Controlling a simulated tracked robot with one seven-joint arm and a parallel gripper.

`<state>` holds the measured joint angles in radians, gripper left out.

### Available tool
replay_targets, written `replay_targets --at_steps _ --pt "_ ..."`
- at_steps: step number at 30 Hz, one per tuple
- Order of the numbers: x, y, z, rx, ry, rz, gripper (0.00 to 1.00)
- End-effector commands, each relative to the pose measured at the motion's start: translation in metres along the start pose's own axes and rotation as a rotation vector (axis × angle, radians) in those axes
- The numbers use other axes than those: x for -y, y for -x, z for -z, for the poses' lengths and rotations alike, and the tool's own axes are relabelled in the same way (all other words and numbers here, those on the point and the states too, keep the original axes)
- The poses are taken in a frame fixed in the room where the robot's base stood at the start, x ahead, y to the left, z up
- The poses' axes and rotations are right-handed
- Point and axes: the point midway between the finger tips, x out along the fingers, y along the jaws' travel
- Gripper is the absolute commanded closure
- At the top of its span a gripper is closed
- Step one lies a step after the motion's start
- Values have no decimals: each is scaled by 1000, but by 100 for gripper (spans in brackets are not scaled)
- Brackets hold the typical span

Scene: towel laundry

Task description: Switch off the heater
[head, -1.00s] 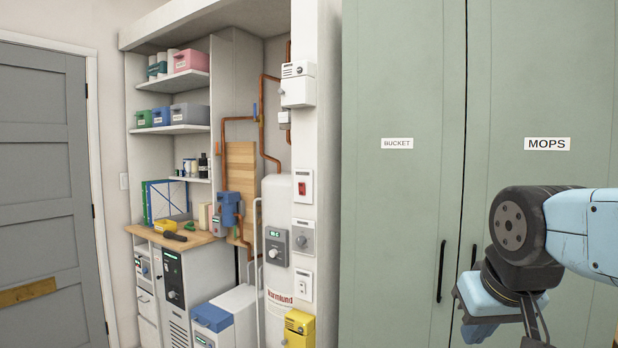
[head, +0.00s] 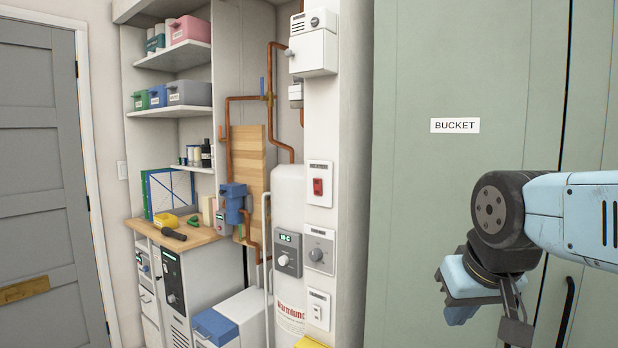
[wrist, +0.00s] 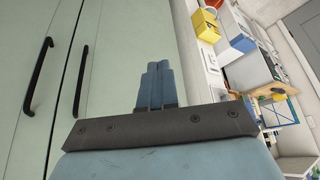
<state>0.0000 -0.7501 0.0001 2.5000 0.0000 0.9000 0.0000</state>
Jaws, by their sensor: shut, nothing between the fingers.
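The heater switch (head: 318,187) is a red rocker on a white wall plate labelled HEATER, on the narrow white wall end in the head view. Whether the rocker is on or off is too small to tell. My gripper (wrist: 158,68) shows in the wrist view with its two blue-grey fingers shut together and nothing between them. In the head view my arm is at the right, in front of the green cupboard, well apart from the switch. The fingertips are not clearly seen there.
Below the switch are a grey dial plate (head: 320,249) and another white switch plate (head: 318,309). A white tank (head: 288,205) with a grey controller (head: 288,255) stands left of them. The green cupboard (head: 450,230) has black handles. A yellow box (wrist: 205,27) shows in the wrist view.

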Motion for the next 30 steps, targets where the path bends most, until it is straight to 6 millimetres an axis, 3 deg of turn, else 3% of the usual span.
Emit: replay_targets --at_steps 8,13,20,24,30 --pt "0 1 1 0 3 0 100" --pt "10 10 30 -8 65 -10 100" --pt "56 37 125 -41 288 -39 100" --pt "95 51 186 -71 433 -52 100" --pt "160 66 260 -123 619 -61 100"
